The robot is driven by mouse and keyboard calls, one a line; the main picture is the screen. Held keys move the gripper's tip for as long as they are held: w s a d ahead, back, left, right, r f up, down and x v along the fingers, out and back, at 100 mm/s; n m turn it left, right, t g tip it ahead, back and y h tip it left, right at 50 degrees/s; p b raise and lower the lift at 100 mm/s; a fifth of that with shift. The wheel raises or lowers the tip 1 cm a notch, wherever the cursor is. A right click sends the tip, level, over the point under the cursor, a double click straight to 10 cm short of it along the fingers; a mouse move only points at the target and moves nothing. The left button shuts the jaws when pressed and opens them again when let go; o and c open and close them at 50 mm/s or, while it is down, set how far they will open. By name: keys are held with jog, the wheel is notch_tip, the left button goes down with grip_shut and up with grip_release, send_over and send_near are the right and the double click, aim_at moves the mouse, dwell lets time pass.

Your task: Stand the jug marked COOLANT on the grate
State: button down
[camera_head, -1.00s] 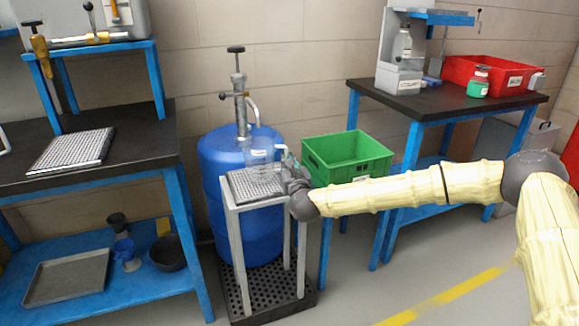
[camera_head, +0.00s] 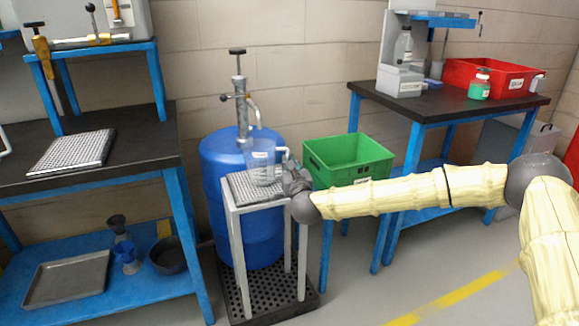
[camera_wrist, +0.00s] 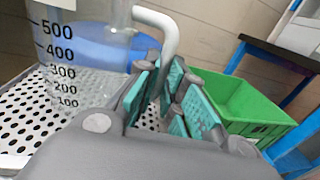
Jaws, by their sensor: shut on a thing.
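A clear jug (camera_head: 262,158) with a pale handle is at the perforated top of a small stand (camera_head: 236,188), in front of a blue drum. In the wrist view the jug (camera_wrist: 85,60) has dark graduation marks and its white handle (camera_wrist: 165,28) runs down to my gripper (camera_wrist: 172,88). My gripper (camera_head: 290,172) comes from the right and is shut on the handle. The jug looks about upright; I cannot tell if its base touches the perforated top. No COOLANT marking is readable. A perforated grate (camera_head: 72,151) lies bare on the left bench.
The blue drum (camera_head: 240,225) with a pump and spout stands behind the jug. A green crate (camera_head: 345,160) is right of my gripper. A red bin (camera_head: 495,75), a green-labelled bottle (camera_head: 479,88) and a dispenser sit on the right table. Pans lie on the left lower shelf.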

jog(key=shift+f+b, duration=0.4)
jog(key=shift+f, duration=0.05)
dwell(0.7)
jog(key=c, duration=1.4)
grip_release()
jog(key=shift+c, duration=0.2)
jog(key=s+d, duration=0.2)
jog(key=s, duration=0.9)
jog(key=shift+s, duration=0.4)
